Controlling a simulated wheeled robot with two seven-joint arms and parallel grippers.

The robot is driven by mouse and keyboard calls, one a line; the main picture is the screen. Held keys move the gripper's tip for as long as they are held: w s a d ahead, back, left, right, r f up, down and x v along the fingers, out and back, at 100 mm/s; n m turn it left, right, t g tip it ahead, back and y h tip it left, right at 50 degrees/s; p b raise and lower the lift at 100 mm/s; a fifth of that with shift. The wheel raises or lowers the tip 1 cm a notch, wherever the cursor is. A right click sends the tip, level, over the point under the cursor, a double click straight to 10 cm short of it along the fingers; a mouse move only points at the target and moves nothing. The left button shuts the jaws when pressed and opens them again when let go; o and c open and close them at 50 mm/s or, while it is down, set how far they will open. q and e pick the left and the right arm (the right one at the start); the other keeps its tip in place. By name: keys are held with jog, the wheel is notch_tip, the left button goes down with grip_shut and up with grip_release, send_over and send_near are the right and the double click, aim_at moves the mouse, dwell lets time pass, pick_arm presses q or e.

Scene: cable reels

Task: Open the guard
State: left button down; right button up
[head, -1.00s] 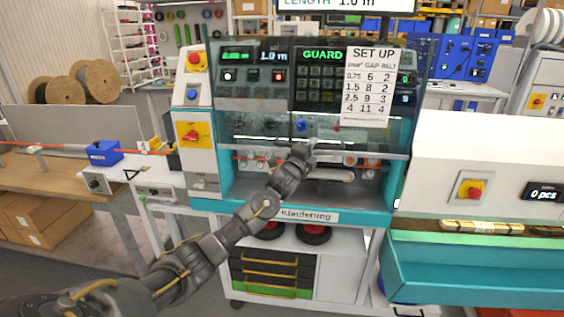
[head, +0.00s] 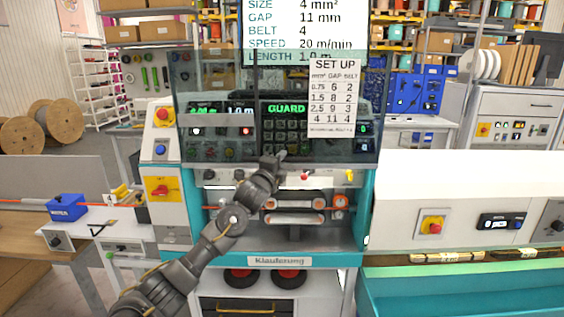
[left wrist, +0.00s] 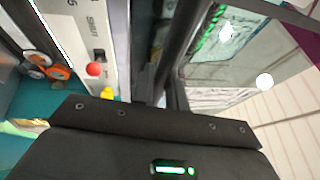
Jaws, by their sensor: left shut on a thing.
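The guard (head: 222,75) is a see-through dark panel on the front of the teal and white machine. In the head view it stands raised in front of the control panel, with the machine's belts (head: 292,207) uncovered below it. My left gripper (head: 279,158) is at the guard's lower edge, near its middle, and is shut on it; the fingertips are small and partly hidden. In the left wrist view the guard's clear panel (left wrist: 245,62) is at upper right, with a dark bar beside it. My right gripper is not in view.
A SET UP sheet (head: 332,97) hangs at the guard's right side. A red knob (head: 304,177) and a yellow knob (head: 350,176) sit under the guard's edge.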

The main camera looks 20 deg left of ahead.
pick_arm(q)
jog(key=c, duration=1.4)
grip_release()
jog(key=shift+s+f, duration=0.1)
jog(key=shift+s, duration=0.05)
jog(key=s+f+b, duration=0.1)
jog(key=s+b, duration=0.3)
jog(key=s, duration=0.6)
jog(key=shift+s+f, duration=0.25)
jog(key=shift+f, duration=0.15)
